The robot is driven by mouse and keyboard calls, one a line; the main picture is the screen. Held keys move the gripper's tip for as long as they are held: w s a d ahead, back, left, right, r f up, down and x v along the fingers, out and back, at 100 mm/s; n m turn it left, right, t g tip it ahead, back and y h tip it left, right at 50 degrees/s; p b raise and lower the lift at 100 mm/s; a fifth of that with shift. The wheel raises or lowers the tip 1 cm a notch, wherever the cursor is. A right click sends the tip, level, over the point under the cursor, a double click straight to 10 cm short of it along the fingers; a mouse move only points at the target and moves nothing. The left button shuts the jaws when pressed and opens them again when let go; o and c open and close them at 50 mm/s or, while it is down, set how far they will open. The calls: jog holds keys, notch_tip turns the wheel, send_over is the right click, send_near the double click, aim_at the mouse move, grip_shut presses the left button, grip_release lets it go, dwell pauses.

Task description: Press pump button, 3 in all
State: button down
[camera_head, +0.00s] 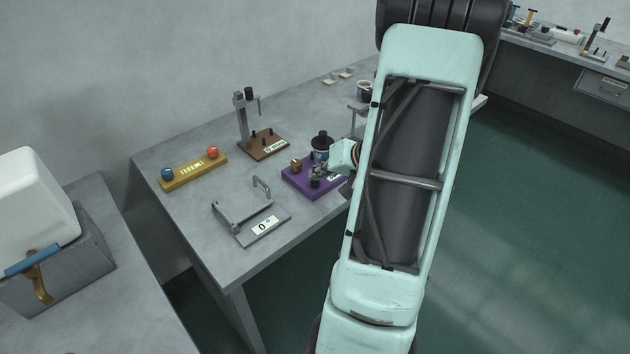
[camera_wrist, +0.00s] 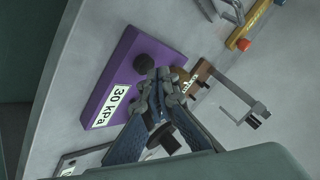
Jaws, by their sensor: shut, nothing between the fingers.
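The pump is a purple base (camera_head: 292,182) on the grey table, with a white label. In the wrist view the purple base (camera_wrist: 108,72) shows its label (camera_wrist: 113,105) reading "30 kPa". A black round button (camera_head: 315,183) stands at its front; it shows in the wrist view (camera_wrist: 144,63) near the fingertips. My gripper (camera_head: 319,171) is shut and empty, over the base beside the button. In the wrist view my gripper (camera_wrist: 164,78) partly overlaps the button; contact cannot be told.
A grey stand marked "0°" (camera_head: 264,226) lies front left of the pump. A yellow base with blue and red balls (camera_head: 193,174) is at the left. A brown stand with a post (camera_head: 262,146) is behind. My arm hides the table's right part.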

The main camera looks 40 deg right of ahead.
aim_at(318, 183)
jog(key=shift+r, duration=0.35)
jog(key=shift+r+p, duration=1.05)
jog(key=shift+r, duration=1.45)
